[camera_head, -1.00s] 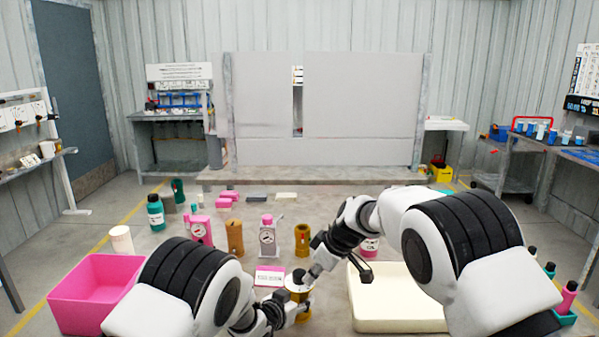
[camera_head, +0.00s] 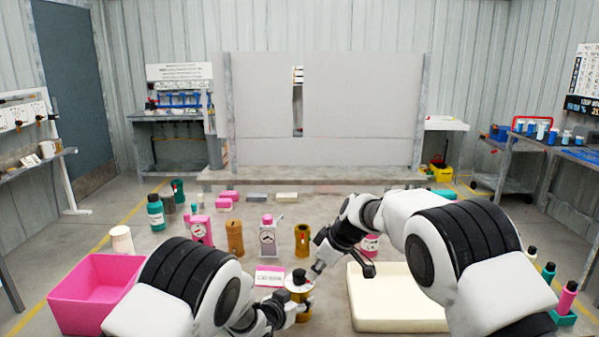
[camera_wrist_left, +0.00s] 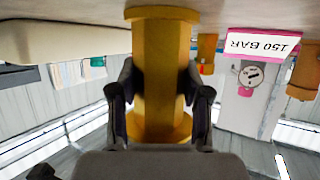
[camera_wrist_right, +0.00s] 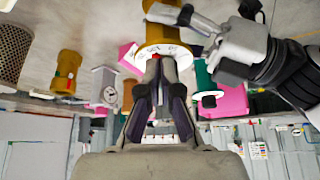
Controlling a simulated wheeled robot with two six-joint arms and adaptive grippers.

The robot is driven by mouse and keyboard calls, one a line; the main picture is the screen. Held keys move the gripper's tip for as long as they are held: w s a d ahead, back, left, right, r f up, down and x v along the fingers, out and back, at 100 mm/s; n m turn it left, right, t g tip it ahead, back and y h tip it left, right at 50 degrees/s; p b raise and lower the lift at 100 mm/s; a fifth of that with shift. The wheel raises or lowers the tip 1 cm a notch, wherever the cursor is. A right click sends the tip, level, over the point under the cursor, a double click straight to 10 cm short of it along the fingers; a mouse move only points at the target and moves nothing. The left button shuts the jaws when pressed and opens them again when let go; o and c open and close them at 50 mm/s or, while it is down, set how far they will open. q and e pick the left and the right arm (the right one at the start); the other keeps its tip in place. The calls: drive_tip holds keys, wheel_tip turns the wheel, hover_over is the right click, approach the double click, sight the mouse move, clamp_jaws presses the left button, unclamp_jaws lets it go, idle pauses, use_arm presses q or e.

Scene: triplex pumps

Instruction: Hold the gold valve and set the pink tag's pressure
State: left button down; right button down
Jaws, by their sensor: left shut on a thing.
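The gold valve (camera_head: 302,312) stands upright on the table at the front, with a white dial and a dark centre on top. My left gripper (camera_head: 288,308) is shut around its body; the left wrist view shows the fingers on both sides of the gold column (camera_wrist_left: 160,75). My right gripper (camera_head: 314,272) is at the dial's far right edge. In the right wrist view its fingertips (camera_wrist_right: 161,66) are together, close to the dial (camera_wrist_right: 160,48) marked SET; contact is unclear. The pink tag (camera_head: 269,276) lies behind the valve and reads 150 BAR in the left wrist view (camera_wrist_left: 262,44).
A pink bin (camera_head: 85,300) stands at the left and a cream tray (camera_head: 395,310) at the right. Behind the tag are a white gauge pump (camera_head: 268,240), gold valves (camera_head: 235,238) (camera_head: 302,240) and several bottles. The right arm covers part of the tray area.

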drive_tip(key=shift+w, duration=0.4)
drive_tip(key=shift+d, duration=0.15)
wheel_tip(320, 180, up, 7)
drive_tip(key=s, duration=0.2)
drive_tip(key=shift+a+f, duration=0.15)
drive_tip(key=shift+f, duration=1.6)
drive_tip(key=shift+a+f, duration=0.1)
drive_tip(key=shift+f, duration=1.65)
